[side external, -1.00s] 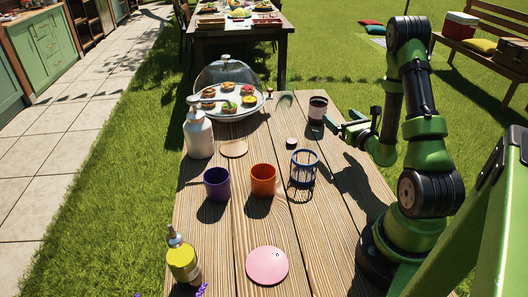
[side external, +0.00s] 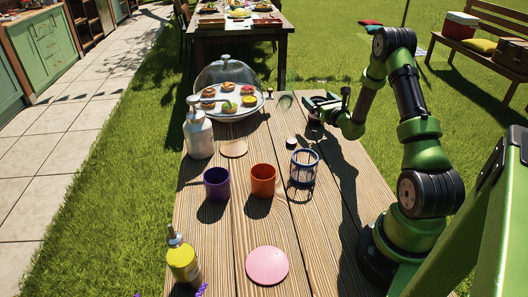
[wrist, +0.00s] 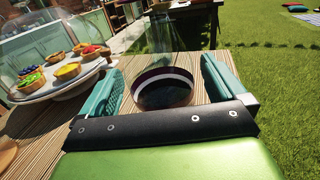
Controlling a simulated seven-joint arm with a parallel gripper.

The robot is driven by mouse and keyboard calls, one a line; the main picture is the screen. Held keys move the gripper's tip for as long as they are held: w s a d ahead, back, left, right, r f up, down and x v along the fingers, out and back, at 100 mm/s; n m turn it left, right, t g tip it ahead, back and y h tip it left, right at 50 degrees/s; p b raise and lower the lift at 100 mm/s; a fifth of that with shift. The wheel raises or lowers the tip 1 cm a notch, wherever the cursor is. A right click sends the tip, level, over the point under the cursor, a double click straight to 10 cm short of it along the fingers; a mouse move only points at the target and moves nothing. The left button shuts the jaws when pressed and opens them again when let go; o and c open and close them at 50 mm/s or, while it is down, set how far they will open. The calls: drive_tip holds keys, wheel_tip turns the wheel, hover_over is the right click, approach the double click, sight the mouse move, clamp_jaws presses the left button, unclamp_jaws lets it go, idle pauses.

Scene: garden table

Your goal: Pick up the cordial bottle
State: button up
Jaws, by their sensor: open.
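A yellow bottle (side external: 183,262) with a pale top stands at the near left of the table in the side view. A white bottle with a pump-like top (side external: 198,136) stands farther back on the left. I cannot tell for certain which is the cordial bottle. My gripper (side external: 318,104) is at the far right of the table, away from both. In the side view the cup is mostly hidden by the gripper.
A purple cup (side external: 217,184), an orange cup (side external: 263,180) and a blue wire holder (side external: 303,170) stand mid-table. A pink disc (side external: 267,266) lies in front. A domed tray of tarts (side external: 235,113) is at the back. A clear glass object (wrist: 172,38) stands beyond the dark cup.

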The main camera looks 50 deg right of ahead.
sight(317, 89)
drive_tip(key=shift+x, duration=1.3)
drive_tip(key=c, duration=1.3)
drive_tip(key=shift+c, duration=0.6)
drive_tip(key=shift+r, duration=0.2)
drive_tip(key=shift+r, duration=1.35)
drive_tip(key=a+r+v, duration=0.1)
drive_tip(key=v, duration=0.6)
drive_tip(key=w+a+v, duration=0.1)
drive_tip(key=v, duration=0.7)
drive_tip(key=shift+a+r, duration=0.4)
drive_tip(key=shift+a, duration=0.1)
